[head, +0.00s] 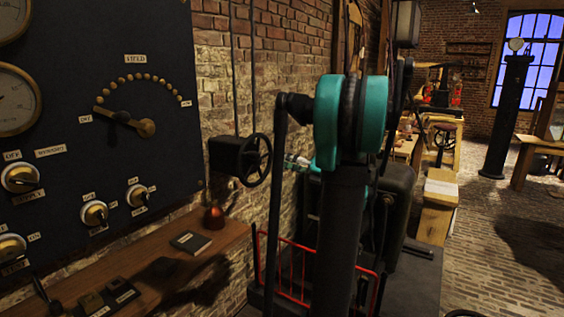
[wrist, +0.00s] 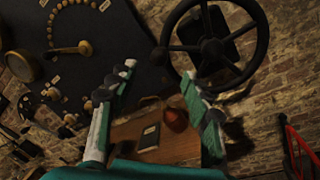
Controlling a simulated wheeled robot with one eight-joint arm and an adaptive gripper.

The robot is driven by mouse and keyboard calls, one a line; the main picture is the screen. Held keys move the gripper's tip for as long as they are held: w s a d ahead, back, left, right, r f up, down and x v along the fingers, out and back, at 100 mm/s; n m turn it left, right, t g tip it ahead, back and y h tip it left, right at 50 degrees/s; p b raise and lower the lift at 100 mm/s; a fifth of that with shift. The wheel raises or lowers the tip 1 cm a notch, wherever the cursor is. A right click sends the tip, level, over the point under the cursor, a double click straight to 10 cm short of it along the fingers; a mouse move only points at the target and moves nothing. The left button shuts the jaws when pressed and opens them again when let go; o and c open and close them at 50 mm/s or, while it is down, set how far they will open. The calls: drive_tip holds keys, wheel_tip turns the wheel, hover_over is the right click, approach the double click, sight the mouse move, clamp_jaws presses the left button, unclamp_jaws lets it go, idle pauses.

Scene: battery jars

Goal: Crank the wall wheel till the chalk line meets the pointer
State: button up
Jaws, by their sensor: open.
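The dark wall wheel (head: 258,160) is mounted on a dark box (head: 228,156) on the brick wall, right of the panel. In the wrist view the wheel (wrist: 208,43) is at the upper right, with its spokes and hub showing. A dark rounded lump shows by the left side of its rim. My gripper (wrist: 158,88) is open and empty; its right finger overlaps the wheel's lower rim in the picture, and I cannot tell whether they touch. In the head view my gripper (head: 300,162) shows just right of the wheel, partly hidden by my arm. I cannot make out a chalk line or pointer.
A dark control panel (head: 90,120) with gauges and knobs is on the left. Below is a wooden shelf (head: 150,262) with a red-orange dome (head: 213,217) and a small dark booklet (head: 190,242). A red rail (head: 290,270) stands near my arm. Open floor lies at right.

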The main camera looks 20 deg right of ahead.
drive_tip(key=shift+c, duration=0.4)
drive_tip(key=shift+s+a+f, duration=0.15)
drive_tip(key=shift+c, duration=1)
drive_tip(key=s+a+f+h, duration=0.1)
drive_tip(key=s, duration=0.1)
drive_tip(key=s+a+f+m+t, duration=0.1)
drive_tip(key=s+a+f, duration=0.1)
drive_tip(key=s+a+f+t+h, duration=0.1)
drive_tip(key=f, duration=0.1)
drive_tip(key=shift+s+a+f+h, duration=0.1)
drive_tip(key=shift+s+a+h, duration=0.2)
drive_tip(key=shift+s+a, duration=0.1)
clamp_jaws()
drive_tip(key=w+a+r, duration=0.1)
drive_tip(key=w+a, duration=0.1)
drive_tip(key=w, duration=0.3)
drive_tip(key=w+a+r, duration=0.1)
drive_tip(key=w+r, duration=0.1)
drive_tip(key=w, duration=0.3)
drive_tip(key=shift+a+r, duration=0.3)
drive_tip(key=shift+a, duration=0.05)
drive_tip(key=shift+w, duration=0.1)
